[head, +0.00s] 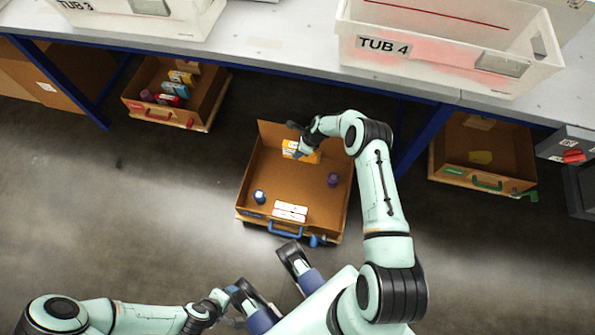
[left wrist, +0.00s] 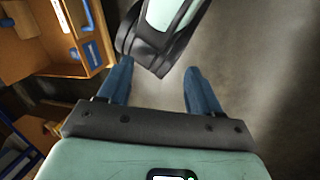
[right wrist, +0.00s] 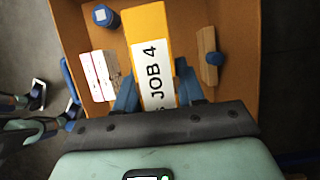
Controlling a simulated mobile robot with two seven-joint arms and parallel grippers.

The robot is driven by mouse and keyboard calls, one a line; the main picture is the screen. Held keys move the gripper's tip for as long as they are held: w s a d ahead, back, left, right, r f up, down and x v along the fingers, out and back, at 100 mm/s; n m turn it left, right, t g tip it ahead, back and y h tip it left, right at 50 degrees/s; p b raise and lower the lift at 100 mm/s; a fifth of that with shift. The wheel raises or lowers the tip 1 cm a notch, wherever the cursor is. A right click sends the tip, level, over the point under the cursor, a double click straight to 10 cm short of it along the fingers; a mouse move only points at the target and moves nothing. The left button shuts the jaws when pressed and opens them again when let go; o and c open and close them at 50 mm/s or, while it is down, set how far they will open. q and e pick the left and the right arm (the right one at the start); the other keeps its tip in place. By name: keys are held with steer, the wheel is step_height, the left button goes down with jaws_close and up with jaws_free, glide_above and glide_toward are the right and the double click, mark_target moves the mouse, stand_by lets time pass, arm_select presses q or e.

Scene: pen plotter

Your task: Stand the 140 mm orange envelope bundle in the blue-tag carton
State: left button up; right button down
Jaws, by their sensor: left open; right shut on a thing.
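The blue-tag carton (head: 248,186) is an open brown box on the floor with a blue handle at its near side. My right gripper (head: 303,147) is over the carton's back part, shut on the orange envelope bundle (head: 290,147). In the right wrist view the bundle (right wrist: 148,28) sits between the blue fingers (right wrist: 157,92), its white label reading "JOB 4". I cannot tell whether it touches the carton floor. My left gripper (head: 234,292) is low, in front of the carton; the left wrist view shows its fingers (left wrist: 160,88) apart and empty.
A red-handled carton (head: 200,120) and a green-handled carton (head: 505,185) stand under the bench (head: 300,60). Floor left is clear.

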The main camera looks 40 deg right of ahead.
arm_select(q)
steer(key=w+a+f+t+y+b, duration=0.1)
steer(key=w+a+f+t+b, duration=0.15)
steer(key=w+f+b, duration=0.35)
steer(key=shift+n+g, duration=0.4)
steer(key=shift+g, duration=0.35)
steer(key=s+a+f, duration=0.1)
steer(key=s+f, duration=0.2)
steer(key=shift+a, duration=0.4)
arm_select(e)
step_height(320, 180, down, 17)
steer(key=shift+f, duration=0.15)
arm_select(q)
steer(key=shift+f, duration=0.1)
steer(key=shift+s+a+f+g+b, duration=0.1)
steer(key=shift+s+f+g+b, duration=0.15)
steer(key=shift+s+f+b, duration=0.35)
steer(key=shift+s+f+g+b, duration=0.25)
steer(key=shift+s+f, duration=0.1)
steer(key=shift+s, duration=0.35)
arm_select(e)
steer(key=shift+f, duration=0.6)
steer(key=c, duration=0.7)
jaws_free()
